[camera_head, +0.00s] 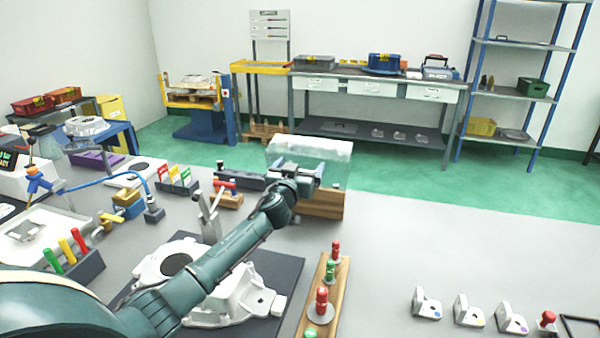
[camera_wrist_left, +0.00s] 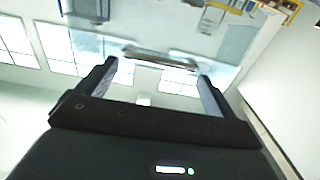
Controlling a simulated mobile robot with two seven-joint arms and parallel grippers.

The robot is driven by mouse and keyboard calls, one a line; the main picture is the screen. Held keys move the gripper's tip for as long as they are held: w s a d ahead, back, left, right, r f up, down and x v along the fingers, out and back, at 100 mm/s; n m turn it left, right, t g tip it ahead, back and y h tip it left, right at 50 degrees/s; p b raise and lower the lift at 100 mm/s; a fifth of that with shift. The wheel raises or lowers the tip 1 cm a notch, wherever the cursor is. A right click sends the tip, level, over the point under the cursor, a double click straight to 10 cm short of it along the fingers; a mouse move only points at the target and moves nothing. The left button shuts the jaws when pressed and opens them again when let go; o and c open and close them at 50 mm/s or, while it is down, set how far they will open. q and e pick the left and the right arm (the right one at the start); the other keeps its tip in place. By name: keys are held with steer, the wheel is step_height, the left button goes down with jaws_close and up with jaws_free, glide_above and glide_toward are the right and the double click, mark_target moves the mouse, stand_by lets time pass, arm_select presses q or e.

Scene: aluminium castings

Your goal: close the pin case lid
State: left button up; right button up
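The pin case has a wooden base (camera_head: 322,205) on the far part of the grey bench. Its clear lid (camera_head: 336,172) rises above the base, with a pale upper face; I cannot tell its exact angle. My left gripper (camera_head: 304,172) reaches the near side of the lid and covers part of it. In the left wrist view the left gripper's fingers (camera_wrist_left: 158,75) are apart with nothing between them. The clear lid (camera_wrist_left: 150,45) and a dark grey bar on it lie just beyond the fingertips; contact is unclear. My right gripper is out of view.
A large casting (camera_head: 235,295) on a dark mat lies under my left arm. A wooden strip with red and green pins (camera_head: 322,300) stands right of it. Small brackets (camera_head: 468,309) stand at the front right. The bench right of the case is clear.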

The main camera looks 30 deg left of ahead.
arm_select(q)
steer(key=shift+o, duration=0.7)
steer(key=shift+f, duration=0.4)
steer(key=shift+s+d, duration=0.15)
steer(key=shift+s, duration=0.05)
steer(key=b+v, duration=0.1)
steer(key=v, duration=1.1)
steer(key=shift+s, duration=0.35)
steer(key=shift+r, duration=0.1)
